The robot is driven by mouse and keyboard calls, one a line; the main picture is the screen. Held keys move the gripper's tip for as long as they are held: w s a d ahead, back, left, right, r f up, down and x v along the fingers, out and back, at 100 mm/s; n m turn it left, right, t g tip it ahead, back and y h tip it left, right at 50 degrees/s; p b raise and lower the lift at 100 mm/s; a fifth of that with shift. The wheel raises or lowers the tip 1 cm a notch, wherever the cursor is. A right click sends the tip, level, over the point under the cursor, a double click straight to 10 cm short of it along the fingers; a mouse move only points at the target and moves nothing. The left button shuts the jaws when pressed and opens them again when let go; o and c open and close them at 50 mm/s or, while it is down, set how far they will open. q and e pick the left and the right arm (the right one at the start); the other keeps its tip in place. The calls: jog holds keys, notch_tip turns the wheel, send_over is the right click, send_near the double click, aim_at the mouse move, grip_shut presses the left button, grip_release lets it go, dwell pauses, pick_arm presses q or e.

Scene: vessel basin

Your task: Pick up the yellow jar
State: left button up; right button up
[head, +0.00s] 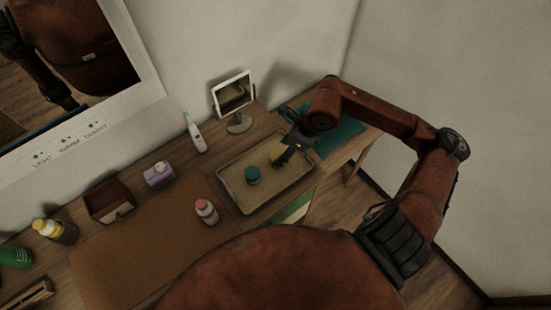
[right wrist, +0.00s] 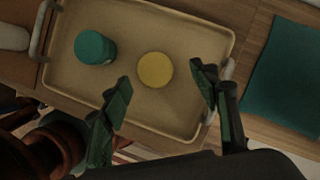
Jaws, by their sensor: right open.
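The yellow jar (right wrist: 155,69) stands on the beige tray, seen from above in the right wrist view. In the head view the yellow jar (head: 276,153) is partly hidden by my right gripper (head: 286,158). In the right wrist view my right gripper (right wrist: 162,92) is open and empty, its two fingers apart on either side below the jar. A green jar (right wrist: 95,47) stands on the same tray, to the left of the yellow one; it also shows in the head view (head: 253,175). My left gripper is not clearly in view.
The tray (right wrist: 185,17) has a raised rim and side handles. A teal cloth (head: 340,138) lies right of it. A small mirror (head: 233,95), an electric toothbrush (head: 195,132) and a pink-capped bottle (head: 206,211) stand nearby. A brown mat (head: 140,245) leaves clear room at left.

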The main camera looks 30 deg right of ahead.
aim_at(278, 156)
jog(key=x, duration=0.5)
jog(key=shift+s+a, duration=0.1)
jog(key=shift+a, duration=0.15)
jog(key=shift+c, duration=0.5)
jog(key=shift+r, duration=0.1)
jog(key=c, duration=1.2)
